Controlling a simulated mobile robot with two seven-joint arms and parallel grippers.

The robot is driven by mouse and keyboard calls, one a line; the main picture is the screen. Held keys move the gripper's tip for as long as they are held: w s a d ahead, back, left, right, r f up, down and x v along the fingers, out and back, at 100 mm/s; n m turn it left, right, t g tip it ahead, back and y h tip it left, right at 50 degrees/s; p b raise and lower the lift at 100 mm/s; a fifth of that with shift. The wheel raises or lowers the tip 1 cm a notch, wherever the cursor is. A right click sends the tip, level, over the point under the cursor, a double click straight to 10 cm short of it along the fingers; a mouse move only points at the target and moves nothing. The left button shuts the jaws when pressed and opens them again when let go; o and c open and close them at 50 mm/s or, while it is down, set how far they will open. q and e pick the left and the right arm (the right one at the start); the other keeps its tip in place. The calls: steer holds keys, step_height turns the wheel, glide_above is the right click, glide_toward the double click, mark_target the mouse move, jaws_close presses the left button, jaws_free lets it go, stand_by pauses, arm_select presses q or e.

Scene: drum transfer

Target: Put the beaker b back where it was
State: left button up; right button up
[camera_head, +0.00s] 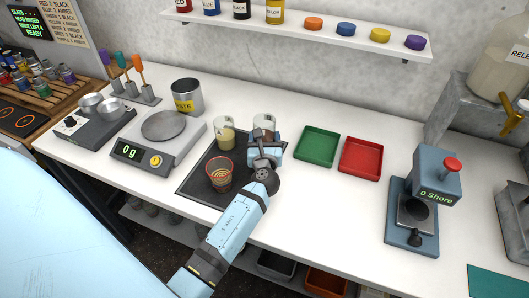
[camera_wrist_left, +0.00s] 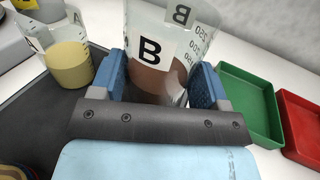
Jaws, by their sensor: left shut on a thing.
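Beaker b (camera_head: 264,123) is clear with a white B label and stands at the back right of the dark mat (camera_head: 202,190). In the left wrist view beaker b (camera_wrist_left: 158,75) holds brown contents and sits between two blue finger pads. My left gripper (camera_head: 266,145) is shut on it; the gripper hides its lower part, so I cannot tell whether its base touches the mat. Beaker A (camera_head: 225,137), with yellowish contents, stands just left of it and also shows in the left wrist view (camera_wrist_left: 70,62). My right gripper is not in view.
A scale (camera_head: 158,138) reading 0 g and a waste pot (camera_head: 187,97) are left. A green tray (camera_head: 317,146) and a red tray (camera_head: 361,158) lie right. A Shore tester (camera_head: 418,205) stands farther right.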

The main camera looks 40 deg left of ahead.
arm_select(q)
steer(key=shift+f+b, duration=0.55)
steer(key=shift+f, duration=1.8)
steer(key=shift+f, duration=0.2)
steer(key=o, duration=1)
steer(key=shift+o, duration=0.2)
steer(key=shift+r, duration=0.3)
steer(key=shift+s+f, duration=0.1)
